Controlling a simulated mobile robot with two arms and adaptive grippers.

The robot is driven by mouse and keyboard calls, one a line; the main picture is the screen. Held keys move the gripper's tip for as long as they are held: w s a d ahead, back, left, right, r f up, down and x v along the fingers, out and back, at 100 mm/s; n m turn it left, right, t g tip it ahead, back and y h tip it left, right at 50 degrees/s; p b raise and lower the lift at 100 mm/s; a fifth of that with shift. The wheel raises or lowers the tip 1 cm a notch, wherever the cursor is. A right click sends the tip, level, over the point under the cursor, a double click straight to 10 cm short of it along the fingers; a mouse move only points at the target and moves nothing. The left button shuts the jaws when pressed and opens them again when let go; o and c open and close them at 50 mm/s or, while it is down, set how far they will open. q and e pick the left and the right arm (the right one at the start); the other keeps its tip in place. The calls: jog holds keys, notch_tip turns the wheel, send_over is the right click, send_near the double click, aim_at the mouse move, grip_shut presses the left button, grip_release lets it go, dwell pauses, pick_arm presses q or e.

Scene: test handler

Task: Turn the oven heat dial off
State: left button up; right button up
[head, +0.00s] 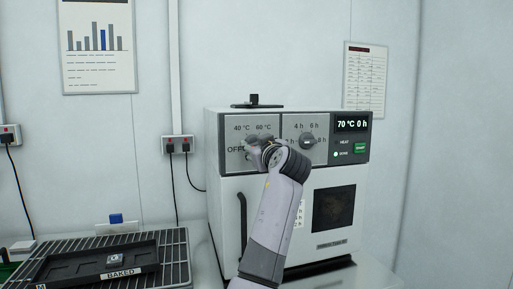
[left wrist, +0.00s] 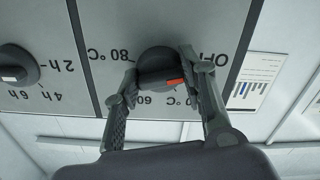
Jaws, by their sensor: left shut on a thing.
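The oven (head: 229,200) is a white cabinet on the bench in the head view. Its heat dial (left wrist: 156,62) is a dark round knob with a red mark, seen upside down in the left wrist view between OFF, 80 °C and 60 labels. The red mark lies toward the side of OFF, near my finger; its exact setting is unclear. My left gripper (head: 258,143) is at the left front panel, its two fingers either side of the dial and shut on it. In the head view the gripper mostly hides the dial. My right gripper is not in view.
A time dial (head: 308,142) sits right of the heat dial. The display (head: 352,124) reads 70 °C 0 h above a green button (head: 360,148). The oven handle (head: 242,220) is at the left of the door. A black tray (head: 75,272) marked BAKED lies on a rack at left.

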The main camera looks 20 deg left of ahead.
pick_arm(q)
jog(key=shift+f, duration=0.2)
jog(key=o, duration=1.1)
jog(key=shift+o, duration=0.3)
jog(key=shift+r, duration=0.15)
jog(key=v, duration=0.7)
jog(key=shift+s+d, duration=0.2)
